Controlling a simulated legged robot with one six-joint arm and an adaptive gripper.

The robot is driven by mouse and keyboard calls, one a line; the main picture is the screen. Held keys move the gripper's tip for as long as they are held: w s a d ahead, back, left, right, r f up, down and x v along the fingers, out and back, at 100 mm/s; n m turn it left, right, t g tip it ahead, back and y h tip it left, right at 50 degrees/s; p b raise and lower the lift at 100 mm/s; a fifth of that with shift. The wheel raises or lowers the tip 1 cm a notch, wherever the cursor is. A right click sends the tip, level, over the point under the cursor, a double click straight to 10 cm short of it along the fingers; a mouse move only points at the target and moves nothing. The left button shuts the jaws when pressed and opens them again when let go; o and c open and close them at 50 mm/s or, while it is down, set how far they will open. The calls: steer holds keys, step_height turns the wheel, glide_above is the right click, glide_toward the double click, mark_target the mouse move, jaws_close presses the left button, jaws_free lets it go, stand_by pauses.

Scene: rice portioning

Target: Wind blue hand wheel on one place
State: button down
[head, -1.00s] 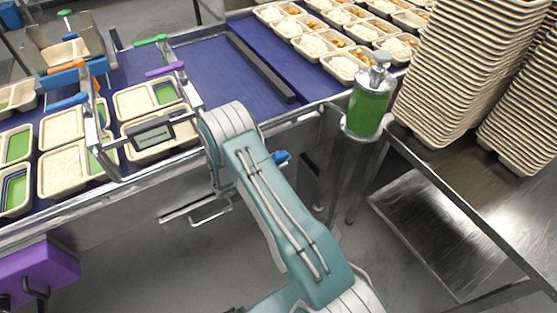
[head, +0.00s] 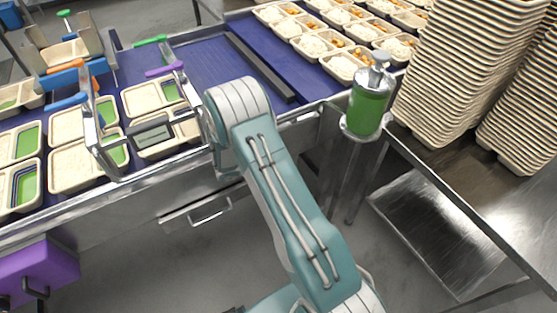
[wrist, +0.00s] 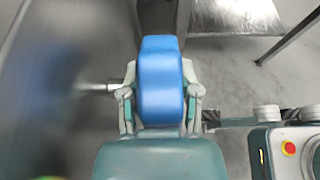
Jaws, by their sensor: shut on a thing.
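In the wrist view a bright blue piece, the hand wheel (wrist: 160,85), fills the space between the two fingers of my gripper (wrist: 161,105). The fingers press on its left and right sides. A metal shaft (wrist: 100,87) shows at its left. In the head view my arm reaches down to the front side of the conveyor, and the arm itself hides the gripper and the wheel there. The purple conveyor belt (head: 205,65) carries rows of trays (head: 75,165) at the left, some with green compartments.
A green-filled dispenser (head: 367,103) stands on a post right of my arm. Tall tray stacks (head: 455,75) stand on a steel table (head: 500,215) at the right. A purple box (head: 45,265) hangs below the belt at lower left. Filled trays (head: 345,66) line the far belt.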

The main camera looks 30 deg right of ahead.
steer(key=shift+w, duration=0.1)
steer(key=c, duration=0.6)
jaws_free()
steer(key=shift+d, duration=0.1)
steer(key=a+r, duration=0.1)
steer(key=a, duration=1.5)
steer(key=shift+s+a+r, duration=0.25)
steer(key=shift+a+r, duration=0.05)
steer(key=shift+r, duration=0.1)
